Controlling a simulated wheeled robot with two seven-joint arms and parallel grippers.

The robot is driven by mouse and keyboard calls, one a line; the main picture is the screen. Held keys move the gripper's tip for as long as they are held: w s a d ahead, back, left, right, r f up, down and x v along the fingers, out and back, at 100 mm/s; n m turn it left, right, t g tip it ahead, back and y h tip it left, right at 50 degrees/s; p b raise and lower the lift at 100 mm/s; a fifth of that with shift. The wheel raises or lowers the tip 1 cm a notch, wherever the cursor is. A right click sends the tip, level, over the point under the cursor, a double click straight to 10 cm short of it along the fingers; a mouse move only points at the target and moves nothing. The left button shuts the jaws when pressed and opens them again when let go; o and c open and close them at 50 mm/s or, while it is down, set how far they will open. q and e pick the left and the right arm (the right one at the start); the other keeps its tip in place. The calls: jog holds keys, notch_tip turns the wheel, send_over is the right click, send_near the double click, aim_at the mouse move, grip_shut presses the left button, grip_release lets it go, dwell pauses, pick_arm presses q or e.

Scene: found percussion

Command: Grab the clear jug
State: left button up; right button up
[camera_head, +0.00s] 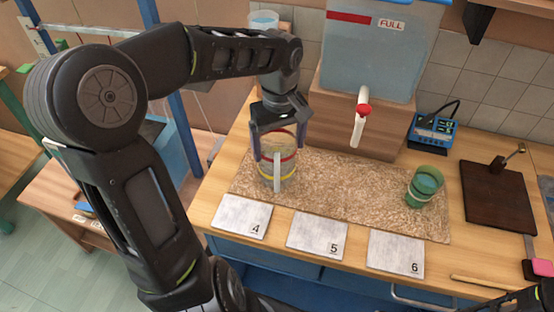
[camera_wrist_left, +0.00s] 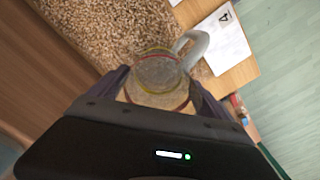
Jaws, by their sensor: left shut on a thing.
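The clear jug (camera_head: 268,165) stands upright on the cork mat, toward its left end, with red and yellow bands around it and a pale handle facing the front. My left gripper (camera_head: 275,143) reaches down over the jug from above, with one finger on each side of its upper part, and is shut on it. In the left wrist view the jug (camera_wrist_left: 160,80) sits between the two fingers (camera_wrist_left: 158,95), its handle pointing up and right. My right gripper is not visible; only a bit of dark arm shows at the lower right of the head view.
The cork mat (camera_head: 330,192) also bears a green cup (camera_head: 424,186) at right. Number cards 4 (camera_head: 240,214), 5 (camera_head: 316,232) and 6 (camera_head: 396,252) lie along the front. A large tank (camera_head: 370,50) with a red-topped tap (camera_head: 361,115) stands behind. A dark board (camera_head: 497,195) lies right.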

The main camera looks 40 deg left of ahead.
pick_arm(q)
jog(key=c, duration=1.2)
jog(key=shift+c, duration=0.2)
notch_tip(320, 180, up, 10)
dwell(0.5)
